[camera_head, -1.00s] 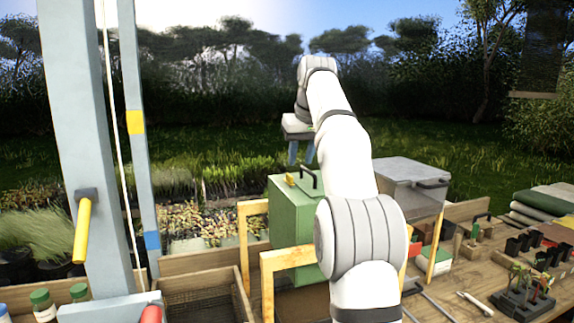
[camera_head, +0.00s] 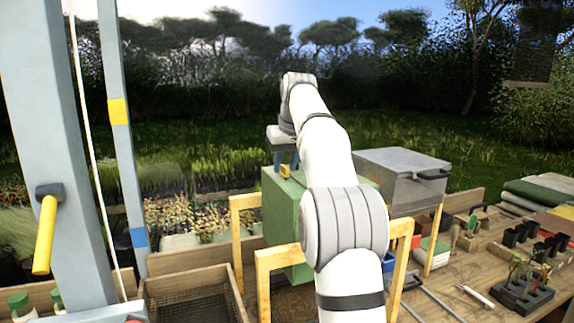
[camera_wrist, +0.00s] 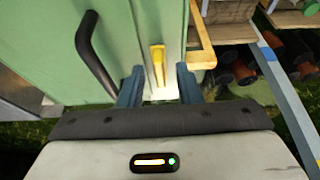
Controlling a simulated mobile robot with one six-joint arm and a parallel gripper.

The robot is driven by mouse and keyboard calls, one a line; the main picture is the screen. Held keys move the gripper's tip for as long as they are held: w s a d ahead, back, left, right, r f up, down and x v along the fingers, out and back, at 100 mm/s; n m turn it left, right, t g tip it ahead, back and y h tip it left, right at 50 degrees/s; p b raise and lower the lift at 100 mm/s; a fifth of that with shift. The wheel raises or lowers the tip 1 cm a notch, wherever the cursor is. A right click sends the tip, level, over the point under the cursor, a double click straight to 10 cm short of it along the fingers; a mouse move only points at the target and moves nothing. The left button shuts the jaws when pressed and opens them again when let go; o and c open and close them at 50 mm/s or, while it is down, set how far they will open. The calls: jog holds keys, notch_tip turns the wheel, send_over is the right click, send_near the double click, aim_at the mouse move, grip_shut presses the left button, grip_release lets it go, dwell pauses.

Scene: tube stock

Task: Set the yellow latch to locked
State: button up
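The yellow latch (camera_wrist: 157,62) is a small bar on top of the green box (camera_wrist: 110,25), lying lengthwise in the wrist view. Part of it shows in the head view (camera_head: 285,170). My gripper (camera_wrist: 158,88) is open, its two blue fingers apart on either side of the latch's near end. The fingers are not closed on it, and I cannot tell their exact height above it. In the head view my gripper (camera_head: 285,158) points down just over the green box (camera_head: 285,205).
A black handle (camera_wrist: 92,52) stands on the box left of the latch. Wooden frames (camera_head: 262,262) stand close around the box. A grey lidded box (camera_head: 398,172) is to its right. A yellow lever (camera_head: 45,235) sits on the blue-grey post at left.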

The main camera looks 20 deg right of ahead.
jog(key=shift+c, duration=0.4)
grip_shut()
jog(key=shift+m+p, duration=0.3)
jog(key=m+p, duration=0.1)
jog(key=m+h+p, duration=0.1)
jog(key=shift+r+m, duration=0.2)
jog(key=shift+m, duration=0.1)
jog(key=m+h+p, duration=0.1)
jog(key=m, duration=0.1)
jog(key=m+g+p, duration=0.1)
jog(key=m+p, duration=0.1)
jog(key=shift+m+h, duration=0.3)
jog(key=shift+h, duration=0.1)
jog(key=m+g+p, duration=0.1)
jog(key=m, duration=0.1)
jog(key=m+h, duration=0.1)
jog(key=m, duration=0.2)
jog(key=shift+d+f+g+p, duration=0.1)
jog(key=shift+f+g+p, duration=0.1)
jog(key=shift+g+p, duration=0.2)
jog(key=m+g, duration=0.1)
jog(key=m, duration=0.4)
jog(key=shift+g+h, duration=0.3)
jog(key=shift+g, duration=0.1)
